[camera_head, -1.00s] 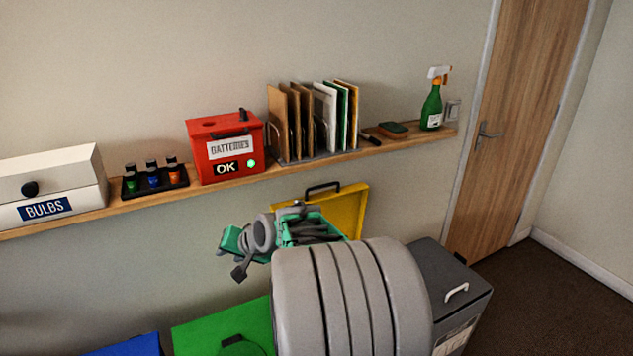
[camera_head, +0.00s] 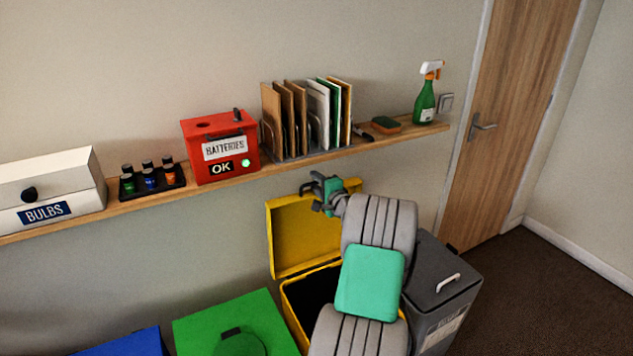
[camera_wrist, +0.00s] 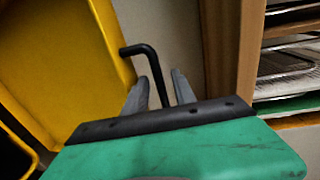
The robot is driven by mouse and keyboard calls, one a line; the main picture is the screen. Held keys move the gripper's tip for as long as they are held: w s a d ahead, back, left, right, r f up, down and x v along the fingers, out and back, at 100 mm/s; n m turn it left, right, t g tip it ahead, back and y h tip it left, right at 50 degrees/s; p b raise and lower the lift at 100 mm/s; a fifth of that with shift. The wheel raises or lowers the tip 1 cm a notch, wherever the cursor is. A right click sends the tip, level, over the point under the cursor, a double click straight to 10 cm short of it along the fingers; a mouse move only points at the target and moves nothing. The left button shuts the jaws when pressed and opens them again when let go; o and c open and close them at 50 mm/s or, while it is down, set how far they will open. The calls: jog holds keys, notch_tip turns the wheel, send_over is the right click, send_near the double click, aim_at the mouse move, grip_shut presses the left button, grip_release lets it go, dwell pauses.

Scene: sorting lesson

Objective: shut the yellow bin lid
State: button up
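The yellow bin (camera_head: 290,306) stands open, with a dark interior. Its yellow lid (camera_head: 297,237) is raised upright at the back, near the wall. In the wrist view the lid (camera_wrist: 50,60) fills the left, and its black bent handle (camera_wrist: 150,58) sticks out from the lid's edge. My gripper (camera_head: 322,190) is at the top edge of the lid in the head view. In the wrist view the fingers of my gripper (camera_wrist: 159,82) are apart, with the handle's bar between them and gaps visible. The bin's right part is hidden behind my arm.
A wooden shelf (camera_head: 220,183) runs above the bins, carrying a red batteries box (camera_head: 205,163), upright folders (camera_head: 318,112) and a spray bottle (camera_head: 424,105). A green bin (camera_head: 265,320) stands left of the yellow one, a grey bin (camera_head: 440,263) right. The shelf is close above the lid.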

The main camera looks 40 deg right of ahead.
grip_shut()
dwell(1.4)
